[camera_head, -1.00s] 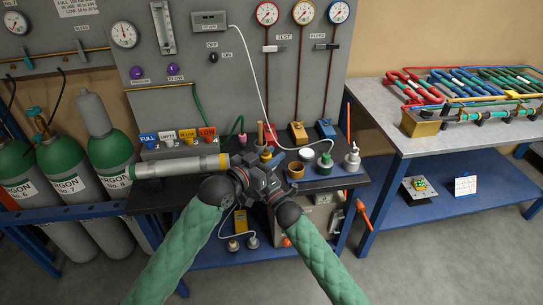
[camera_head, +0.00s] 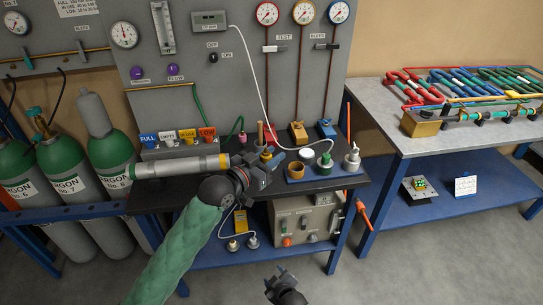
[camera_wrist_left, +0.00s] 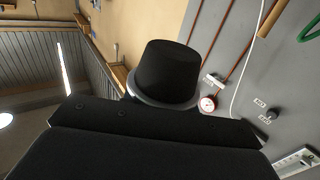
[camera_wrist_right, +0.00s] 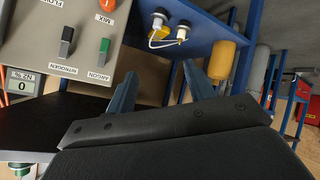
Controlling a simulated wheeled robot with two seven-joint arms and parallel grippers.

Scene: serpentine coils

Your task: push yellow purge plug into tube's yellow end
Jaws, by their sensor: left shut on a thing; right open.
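The pale metal tube (camera_head: 180,167) lies level at the left of the bench, its yellow end (camera_head: 223,161) pointing right. My left gripper (camera_head: 268,172) is shut to the right of that end, with a gap between. In the left wrist view it holds a dark, tapered plug (camera_wrist_left: 165,72) with a grey rim; no yellow shows on it there. A small yellow piece (camera_head: 266,154) shows on the bench behind the left gripper; I cannot tell what it is. My right gripper (camera_head: 277,281) is open and empty, low in front of the bench; its parted fingers show in the right wrist view (camera_wrist_right: 165,92).
Cups (camera_head: 295,171) and bottles (camera_head: 352,158) stand on the bench to the right of my left gripper. Labelled bins (camera_head: 180,140) stand behind the tube. A control box (camera_head: 305,220) sits on the lower shelf. Gas cylinders (camera_head: 65,170) stand at the left.

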